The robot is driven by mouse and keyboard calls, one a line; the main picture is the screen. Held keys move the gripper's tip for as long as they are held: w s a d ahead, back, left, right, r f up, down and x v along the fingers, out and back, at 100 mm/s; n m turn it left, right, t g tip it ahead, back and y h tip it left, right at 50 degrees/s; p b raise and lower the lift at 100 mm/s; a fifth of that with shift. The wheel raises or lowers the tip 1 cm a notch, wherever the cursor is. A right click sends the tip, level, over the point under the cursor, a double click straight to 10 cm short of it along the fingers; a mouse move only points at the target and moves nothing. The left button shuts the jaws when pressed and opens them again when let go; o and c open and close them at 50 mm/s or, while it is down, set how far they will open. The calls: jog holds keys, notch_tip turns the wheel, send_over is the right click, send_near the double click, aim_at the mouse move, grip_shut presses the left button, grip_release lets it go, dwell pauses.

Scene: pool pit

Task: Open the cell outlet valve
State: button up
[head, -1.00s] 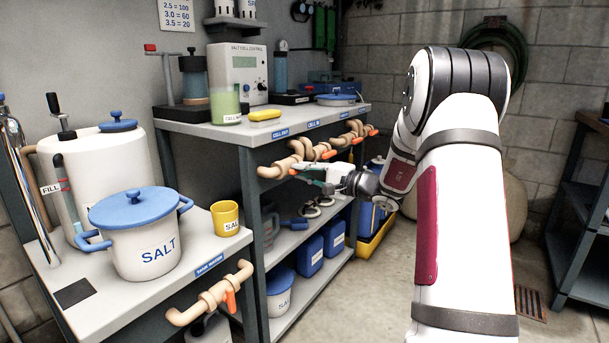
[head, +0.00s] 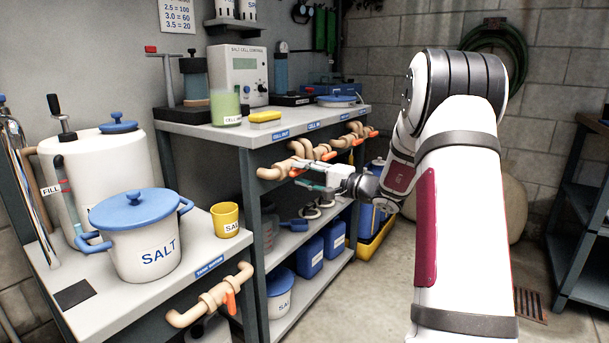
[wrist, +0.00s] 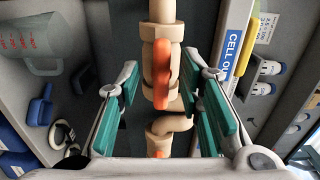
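The cell outlet valve (wrist: 159,33) is a beige body on a beige pipe with an orange handle (wrist: 162,75), beside the blue "CELL OU…" label (wrist: 232,55) in the wrist view. In the head view, its pipe (head: 270,173) is under the counter edge below the "CELL OUT" label (head: 281,135). My gripper (wrist: 160,82) is open, with teal-padded fingers on either side of the orange handle in the picture. I see gaps between both pads and the handle. In the head view, my gripper (head: 306,179) is at the pipe's front; its exact depth is unclear.
More pipes with orange handles (head: 357,139) run to the right under the same counter. A lower shelf holds blue containers (head: 310,257) and a scoop (head: 294,225). A salt pot (head: 150,245) and yellow cup (head: 226,219) stand on the nearer bench.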

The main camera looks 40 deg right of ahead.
jog(key=shift+s, duration=0.1)
jog(key=v, duration=1.1)
jog(key=shift+s+d, duration=0.15)
jog(key=shift+s, duration=0.25)
